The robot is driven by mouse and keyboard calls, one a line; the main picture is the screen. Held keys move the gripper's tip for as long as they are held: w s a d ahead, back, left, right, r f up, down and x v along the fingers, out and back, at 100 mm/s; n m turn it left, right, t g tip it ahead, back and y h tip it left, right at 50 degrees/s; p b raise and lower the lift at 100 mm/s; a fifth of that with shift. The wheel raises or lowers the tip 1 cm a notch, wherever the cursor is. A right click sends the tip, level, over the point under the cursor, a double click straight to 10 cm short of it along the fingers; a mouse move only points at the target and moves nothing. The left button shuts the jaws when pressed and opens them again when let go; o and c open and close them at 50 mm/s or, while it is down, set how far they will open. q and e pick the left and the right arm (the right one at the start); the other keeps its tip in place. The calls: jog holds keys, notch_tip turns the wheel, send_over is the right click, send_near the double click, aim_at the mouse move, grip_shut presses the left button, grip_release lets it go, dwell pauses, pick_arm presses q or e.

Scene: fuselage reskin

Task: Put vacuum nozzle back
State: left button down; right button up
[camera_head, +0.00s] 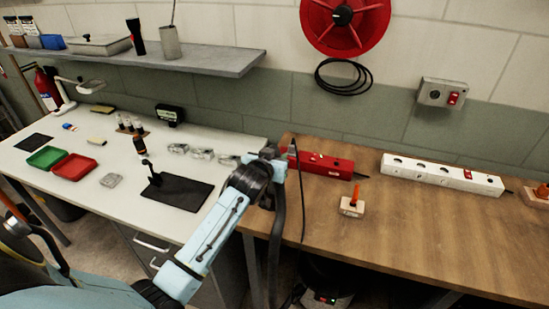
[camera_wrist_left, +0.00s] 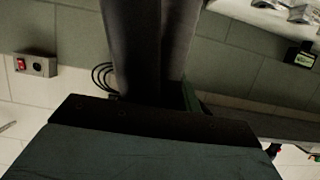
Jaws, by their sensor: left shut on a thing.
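My left arm reaches from the lower left to the front left corner of the wooden bench in the head view. My left gripper (camera_head: 272,160) is shut on the vacuum nozzle, above the bench edge. A dark hose (camera_head: 277,215) hangs down from the gripper in front of the bench. In the left wrist view a thick dark tube (camera_wrist_left: 130,45) stands close up; the fingertips cannot be made out. The black vacuum (camera_head: 325,280) is partly visible on the floor under the bench. My right gripper is not in view.
The wooden bench (camera_head: 410,235) carries a red power strip (camera_head: 325,164), a white power strip (camera_head: 440,174) and a small block with an orange peg (camera_head: 352,206). The white table (camera_head: 60,175) at left holds red and green trays. A thin cable (camera_head: 302,205) hangs beside the gripper.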

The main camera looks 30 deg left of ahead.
pick_arm(q)
jog(key=shift+f, duration=0.1)
jog(key=c, duration=1)
grip_release()
jog(key=shift+s+r, duration=0.15)
jog(key=shift+r, duration=0.05)
jog(key=v, duration=1.1)
jog(key=shift+s+d+r+p, duration=0.1)
jog(key=shift+s+r+p, duration=0.1)
jog(key=shift+s+p, duration=0.15)
